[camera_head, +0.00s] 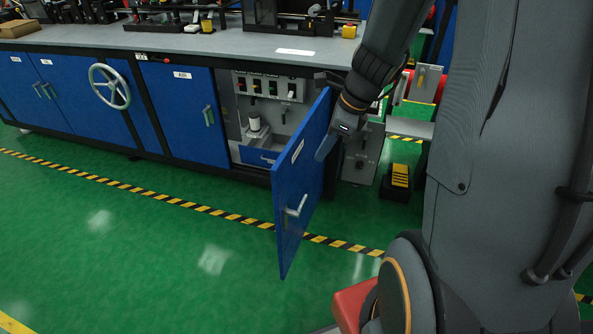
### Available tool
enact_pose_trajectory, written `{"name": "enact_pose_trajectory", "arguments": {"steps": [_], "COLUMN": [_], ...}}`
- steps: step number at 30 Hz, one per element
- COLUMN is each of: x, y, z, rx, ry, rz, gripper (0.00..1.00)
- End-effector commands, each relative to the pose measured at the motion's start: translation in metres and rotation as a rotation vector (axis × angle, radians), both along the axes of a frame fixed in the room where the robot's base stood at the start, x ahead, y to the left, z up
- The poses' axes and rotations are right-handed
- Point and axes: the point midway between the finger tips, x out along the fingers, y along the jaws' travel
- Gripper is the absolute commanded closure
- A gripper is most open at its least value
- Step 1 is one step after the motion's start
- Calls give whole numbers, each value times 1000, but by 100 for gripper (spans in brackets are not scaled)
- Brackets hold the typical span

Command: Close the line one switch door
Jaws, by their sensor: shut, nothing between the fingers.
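The blue switch door (303,180) stands swung open, out from the cabinet front over the floor. Its outer face shows, with a white label (298,151) and a metal handle (296,206) near its free edge. Behind it the opened compartment (255,115) shows a grey panel with several switches. My gripper (323,153) is shut and empty. In the picture it lies at the door's far edge, on the outer-face side, above handle height. I cannot tell whether it touches the door.
Closed blue doors and a handwheel (109,86) line the cabinet to the left. A grey worktop (200,40) runs above. A grey box (362,155) and a black-and-yellow pedal (400,176) stand right of the door. Green floor left of the door is clear.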

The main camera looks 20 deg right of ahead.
Motion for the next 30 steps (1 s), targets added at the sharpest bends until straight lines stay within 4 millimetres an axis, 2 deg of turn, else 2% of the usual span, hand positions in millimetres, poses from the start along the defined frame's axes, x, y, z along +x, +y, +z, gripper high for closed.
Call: {"name": "enact_pose_trajectory", "arguments": {"steps": [3, 8, 21, 30], "x": [8, 12, 31, 54], "y": [-7, -3, 20, 47], "z": [-6, -22, -101, -95], "rx": [28, 34, 31, 30], "ry": [12, 14, 16, 11], "rz": [-99, -113, -110, -106], "gripper": [100, 100, 100, 100]}}
